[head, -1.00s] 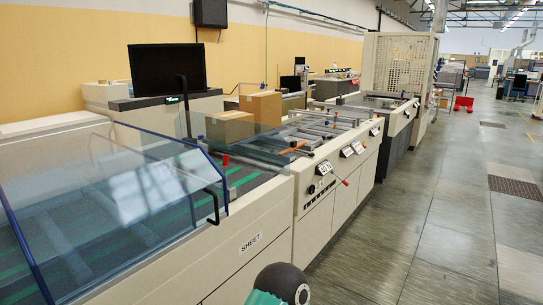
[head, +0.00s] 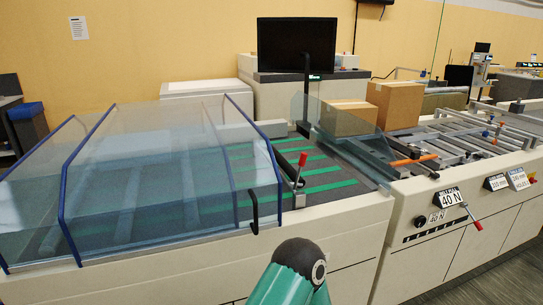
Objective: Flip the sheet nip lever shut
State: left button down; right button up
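Two red-ended levers show in the head view. One red-knobbed lever (head: 299,170) stands nearly upright, tilted slightly, at the near edge of the green-striped belt, right of the clear covers. Another lever with a red grip (head: 473,217) slants down to the right on the front panel, beside a sign reading 40 N (head: 450,198). No readable label shows which one is the sheet nip lever. Neither gripper is in view; only a green and dark link of my own arm shows at the bottom centre, apart from both levers.
Blue-edged clear covers (head: 150,185) fill the left of the machine, with a black handle (head: 254,210) on the front. A clear upright panel (head: 335,125) and cardboard boxes (head: 395,104) stand behind the belt. A monitor (head: 296,46) is at the back. Floor is free at lower right.

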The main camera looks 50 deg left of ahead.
aim_at(300, 182)
jog(key=u, duration=0.2)
jog(key=i, duration=0.7)
jog(key=u, duration=0.45)
jog(key=k, duration=0.9)
jog(key=u, duration=0.15)
jog(key=i, duration=0.9)
